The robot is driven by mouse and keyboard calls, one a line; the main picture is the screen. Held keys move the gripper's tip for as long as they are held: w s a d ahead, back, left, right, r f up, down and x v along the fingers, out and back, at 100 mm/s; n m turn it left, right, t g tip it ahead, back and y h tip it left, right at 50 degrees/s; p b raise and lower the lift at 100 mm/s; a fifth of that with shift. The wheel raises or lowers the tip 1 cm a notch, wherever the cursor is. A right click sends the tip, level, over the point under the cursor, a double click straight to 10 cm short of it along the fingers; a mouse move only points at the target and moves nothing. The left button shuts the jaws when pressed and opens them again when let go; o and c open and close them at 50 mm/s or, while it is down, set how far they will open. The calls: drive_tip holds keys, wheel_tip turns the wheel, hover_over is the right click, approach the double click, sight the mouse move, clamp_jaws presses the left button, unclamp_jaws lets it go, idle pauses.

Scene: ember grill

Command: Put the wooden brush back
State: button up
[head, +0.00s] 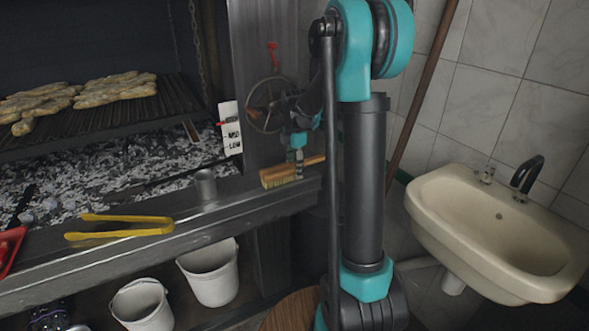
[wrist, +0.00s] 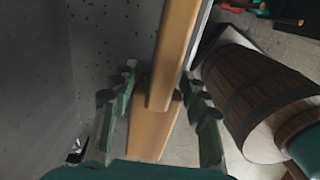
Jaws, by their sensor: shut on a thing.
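The wooden brush (head: 281,176) has a tan block with pale bristles and a handle pointing right. It is at the right end of the metal ledge (head: 215,217) in front of the grill. My gripper (head: 296,158) is above the brush, pointing down, and is shut on it. In the wrist view the brush's wood (wrist: 172,55) runs between the two green fingers of my gripper (wrist: 163,95). I cannot tell whether the bristles touch the ledge or hang just over it.
Yellow tongs (head: 120,232) and a small metal cup (head: 206,187) are on the ledge left of the brush. White buckets (head: 208,275) stand below. A sink (head: 490,225) is at the right. A wooden barrel (wrist: 262,85) shows in the wrist view.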

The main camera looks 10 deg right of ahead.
drive_tip(key=shift+f, duration=0.1)
drive_tip(key=o, duration=1.2)
wheel_tip(320, 180, up, 12)
drive_tip(key=shift+s+f, duration=0.1)
drive_tip(key=shift+s+m, duration=0.25)
drive_tip(key=shift+m, duration=0.05)
drive_tip(key=s+f+m+t, duration=0.1)
drive_tip(key=s+f+m, duration=0.5)
drive_tip(key=s+m, duration=0.1)
drive_tip(key=s+d+f+m+t, duration=0.1)
drive_tip(key=s+f+m, duration=0.4)
drive_tip(key=s, duration=0.5)
drive_tip(key=s+d+f+m+t, duration=0.1)
drive_tip(key=s+f+m+t, duration=0.1)
drive_tip(key=s+f+m, duration=0.4)
drive_tip(key=shift+s+f+m, duration=0.2)
drive_tip(key=shift+s+m, duration=0.55)
drive_tip(key=shift+s, duration=0.15)
drive_tip(key=shift+s+f+m, duration=0.15)
drive_tip(key=shift+s+m, duration=0.6)
drive_tip(key=shift+s, duration=0.1)
